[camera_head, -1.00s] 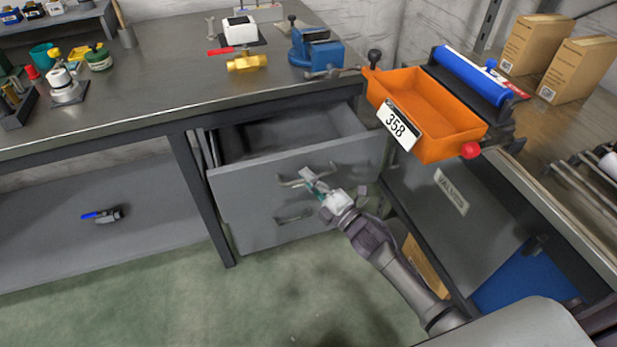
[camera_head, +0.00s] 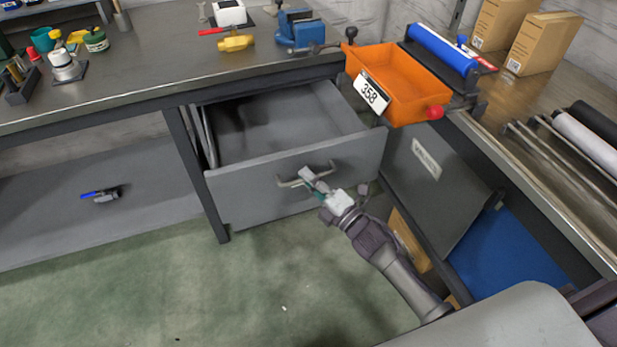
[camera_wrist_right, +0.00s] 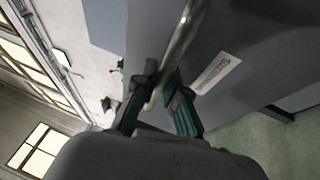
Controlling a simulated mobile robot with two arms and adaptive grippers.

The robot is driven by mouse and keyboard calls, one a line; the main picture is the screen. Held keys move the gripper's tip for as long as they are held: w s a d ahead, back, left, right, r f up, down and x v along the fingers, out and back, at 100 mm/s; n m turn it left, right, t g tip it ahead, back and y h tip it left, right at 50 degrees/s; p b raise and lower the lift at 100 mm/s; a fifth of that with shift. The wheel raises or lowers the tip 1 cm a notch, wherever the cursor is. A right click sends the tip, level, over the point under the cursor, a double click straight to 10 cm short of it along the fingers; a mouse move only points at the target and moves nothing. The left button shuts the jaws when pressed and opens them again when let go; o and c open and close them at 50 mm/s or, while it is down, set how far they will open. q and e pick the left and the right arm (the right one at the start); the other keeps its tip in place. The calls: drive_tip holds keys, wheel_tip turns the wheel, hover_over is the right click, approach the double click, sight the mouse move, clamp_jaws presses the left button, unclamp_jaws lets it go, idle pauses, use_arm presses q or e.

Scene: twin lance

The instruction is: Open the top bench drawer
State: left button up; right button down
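The top bench drawer (camera_head: 245,187) is grey and stands pulled well out from under the bench, its empty-looking inside showing. Its bar handle (camera_head: 321,168) is on the front panel. My right gripper (camera_head: 308,178) is at this handle. In the right wrist view the metal handle (camera_wrist_right: 180,38) runs between the two green-and-dark fingers of the right gripper (camera_wrist_right: 160,78), which are closed around it. The lower drawer is hidden behind the top drawer's front. My left gripper is not in view.
An orange bin (camera_head: 410,80) labelled 358 overhangs the bench corner just right of the drawer. A grey panel (camera_head: 425,185) stands below it. A blue vise (camera_head: 300,30) and yellow valve (camera_head: 236,43) sit on the bench. The green floor (camera_head: 260,285) before the drawer is clear.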

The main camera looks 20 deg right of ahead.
drive_tip(key=c, duration=1.2)
unclamp_jaws()
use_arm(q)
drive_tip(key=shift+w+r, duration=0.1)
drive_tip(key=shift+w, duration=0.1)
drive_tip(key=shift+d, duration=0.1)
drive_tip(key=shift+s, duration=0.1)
use_arm(e)
drive_tip(key=v, duration=1.2)
drive_tip(key=shift+f, duration=0.1)
